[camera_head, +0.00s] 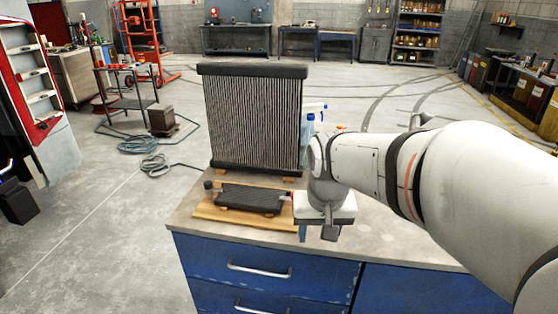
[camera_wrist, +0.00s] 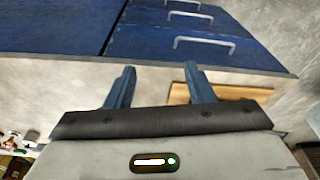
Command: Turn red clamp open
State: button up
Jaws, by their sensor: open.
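A small dark finned core (camera_head: 250,198) with pipe ends lies on a wooden board (camera_head: 240,221) on the workbench. A tiny red spot shows at the core's right end, beside my wrist; I cannot tell whether it is the red clamp or how it is set. My gripper (camera_head: 318,230) hangs near the board's right end, over the bench's front part. In the wrist view my gripper (camera_wrist: 160,68) has its two fingers apart with nothing between them. The board (camera_wrist: 218,93) shows there behind the right finger. No clamp shows in the wrist view.
A tall radiator (camera_head: 253,120) stands on the blue-drawered workbench (camera_head: 262,270) behind the core. A spray bottle (camera_head: 311,121) is partly hidden behind my arm. The bench top right of my gripper is partly covered by my arm. A cart (camera_head: 130,100) stands on the floor at left.

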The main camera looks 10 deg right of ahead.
jog(key=w+r+m+g+p, duration=0.15)
jog(key=w+p, duration=0.25)
jog(key=w, duration=1.2)
jog(key=m+p, duration=0.3)
jog(key=p, duration=0.1)
send_over(290, 200)
jog(key=d, duration=0.2)
jog(key=shift+g, duration=0.25)
jog(key=f, duration=0.4)
jog(key=shift+s+a+f, duration=0.15)
jog(key=shift+s, duration=0.25)
jog(key=shift+w+f, duration=0.25)
jog(key=shift+w, duration=0.05)
jog(key=shift+f+p, duration=0.8)
jog(key=shift+f, duration=3.2)
